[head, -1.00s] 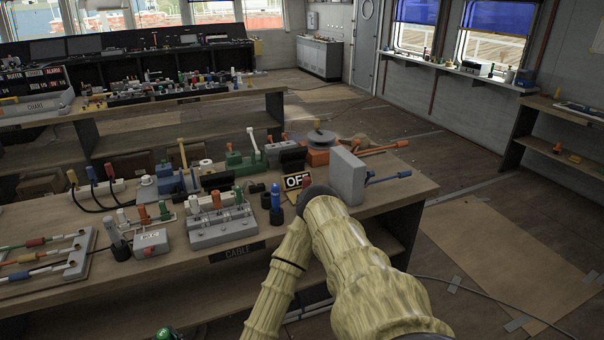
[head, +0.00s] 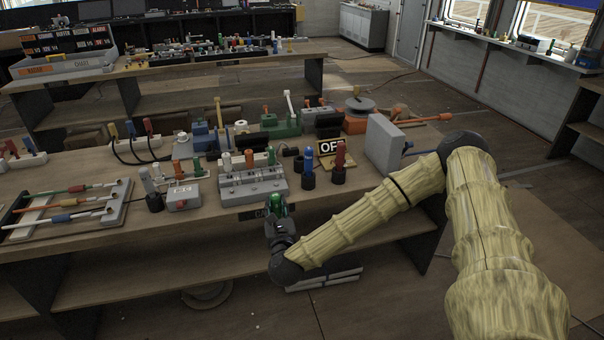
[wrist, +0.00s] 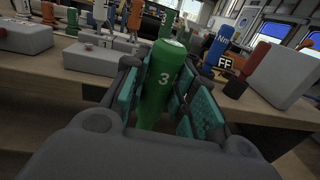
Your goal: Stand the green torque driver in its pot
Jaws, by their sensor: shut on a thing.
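The green torque driver (wrist: 162,88), marked 3, stands roughly upright between the teal pads of my gripper (wrist: 165,105), which is shut on it. In the head view my gripper (head: 279,228) holds the driver (head: 277,208) at the front edge of the bench, in front of the grey cable block.
The grey cable block (head: 250,190) with several connectors lies just behind my gripper. An OFF sign (head: 331,146) and a grey box (head: 384,145) are to the right. A small grey box (head: 184,197) sits to the left. Open floor lies in front of the bench.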

